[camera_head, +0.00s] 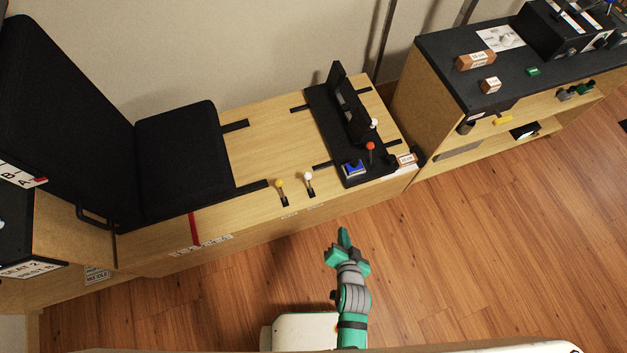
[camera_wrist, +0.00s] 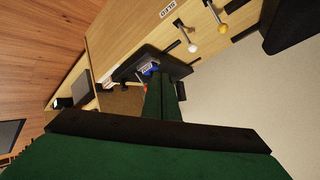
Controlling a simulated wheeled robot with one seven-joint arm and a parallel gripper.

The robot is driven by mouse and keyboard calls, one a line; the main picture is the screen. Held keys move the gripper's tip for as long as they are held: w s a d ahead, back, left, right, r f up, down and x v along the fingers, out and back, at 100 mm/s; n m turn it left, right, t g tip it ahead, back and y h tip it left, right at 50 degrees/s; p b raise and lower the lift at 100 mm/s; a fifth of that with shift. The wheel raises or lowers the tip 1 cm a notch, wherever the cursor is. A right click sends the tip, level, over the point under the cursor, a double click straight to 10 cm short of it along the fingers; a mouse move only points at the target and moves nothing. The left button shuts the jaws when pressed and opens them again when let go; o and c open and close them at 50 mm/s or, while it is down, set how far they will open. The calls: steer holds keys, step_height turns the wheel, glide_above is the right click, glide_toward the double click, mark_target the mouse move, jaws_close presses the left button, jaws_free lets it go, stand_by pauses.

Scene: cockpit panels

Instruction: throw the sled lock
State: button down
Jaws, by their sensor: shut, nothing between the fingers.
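Two small levers stand in slots along the front edge of the wooden bench: a yellow-knobbed lever (camera_head: 281,188) and, to its right, a white-knobbed lever (camera_head: 308,179). In the wrist view the white-knobbed lever (camera_wrist: 192,29) and yellow-knobbed lever (camera_wrist: 219,12) are at the top. A small label (camera_wrist: 167,9) lies by the white one; its text is hard to read, so I cannot tell for sure which lever is the sled lock. My gripper (camera_head: 343,236) is shut and empty, over the floor in front of the bench, apart from both levers. My fingers also show in the wrist view (camera_wrist: 161,95).
A black panel (camera_head: 325,125) on the bench carries a red-knobbed lever (camera_head: 370,147) and a blue switch (camera_head: 353,167). A black seat (camera_head: 185,150) is at left. A shelf unit with a dark top (camera_head: 440,60) stands at right. The wooden floor (camera_head: 480,240) is clear.

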steer(key=w+f+m+g+y, duration=0.2)
steer(key=w+f+m, duration=0.15)
steer(key=w, duration=0.55)
steer(key=m+y, duration=0.2)
glide_toward(310, 178)
steer(key=shift+g, duration=0.4)
steer(key=x, duration=0.4)
steer(key=shift+w+f, duration=0.25)
steer(key=shift+w, duration=0.2)
steer(key=shift+w+a+f, duration=0.25)
steer(key=shift+w, duration=0.15)
steer(key=shift+a+y, duration=0.1)
steer(key=shift+y, duration=0.2)
